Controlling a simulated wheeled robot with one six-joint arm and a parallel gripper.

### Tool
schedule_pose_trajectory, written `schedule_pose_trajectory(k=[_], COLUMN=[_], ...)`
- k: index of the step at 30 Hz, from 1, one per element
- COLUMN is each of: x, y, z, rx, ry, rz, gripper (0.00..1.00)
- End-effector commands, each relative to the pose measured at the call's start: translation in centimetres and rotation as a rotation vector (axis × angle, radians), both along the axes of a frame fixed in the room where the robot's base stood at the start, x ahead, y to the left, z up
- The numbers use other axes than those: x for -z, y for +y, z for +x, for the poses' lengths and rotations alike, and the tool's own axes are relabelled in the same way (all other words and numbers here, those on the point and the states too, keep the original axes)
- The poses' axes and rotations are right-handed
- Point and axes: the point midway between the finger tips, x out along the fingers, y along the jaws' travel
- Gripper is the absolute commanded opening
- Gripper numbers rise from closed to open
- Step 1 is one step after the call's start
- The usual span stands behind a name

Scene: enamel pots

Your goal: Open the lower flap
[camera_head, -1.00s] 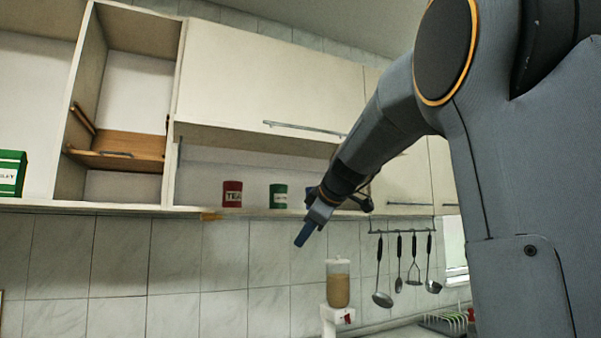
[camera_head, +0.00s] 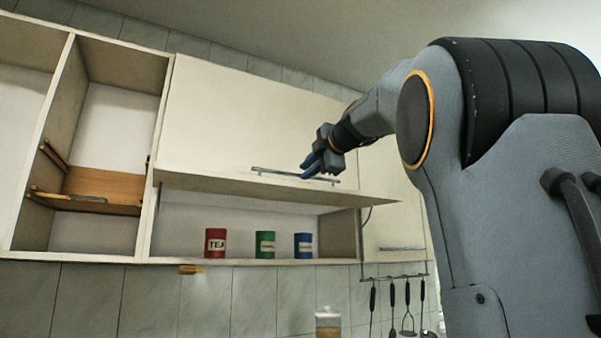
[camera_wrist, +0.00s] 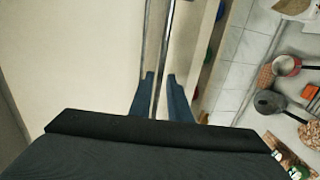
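The lower flap (camera_head: 230,187) is a cream panel swung up and outward, its underside facing me, above an open compartment. Its metal bar handle (camera_head: 270,172) stands just above the flap's front edge. My gripper (camera_head: 308,165) is at the right part of this handle. In the wrist view the handle bar (camera_wrist: 166,35) runs between the two blue fingers of my gripper (camera_wrist: 160,77). Narrow gaps show beside the bar, so the fingers look open around it. The cream face of the flap (camera_wrist: 80,60) fills the left of that view.
Red (camera_head: 215,243), green (camera_head: 265,245) and blue (camera_head: 303,246) tins stand in the compartment under the flap. A closed upper door (camera_head: 250,115) is behind the handle. Utensils (camera_head: 407,315) hang at the lower right. Pots (camera_wrist: 286,65) show far below.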

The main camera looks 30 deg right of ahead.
Motion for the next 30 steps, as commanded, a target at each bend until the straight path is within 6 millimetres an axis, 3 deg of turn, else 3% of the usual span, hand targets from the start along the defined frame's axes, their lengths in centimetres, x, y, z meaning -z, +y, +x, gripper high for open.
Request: schedule_pose_trajectory(k=[6,12,21,24,30], x=[0.3,0.7,0.8,0.8,0.8], y=[0.6,0.6,0.4,0.4,0.3], z=[3.2,4.6,4.8,4.8,4.8], rx=[-0.009,-0.006,-0.004,-0.003,-0.003], ry=[0.003,0.001,0.001,0.001,0.002], rz=[0.001,0.001,0.001,0.001,0.001], gripper=[0.17,0.17,0.17,0.01,0.00])
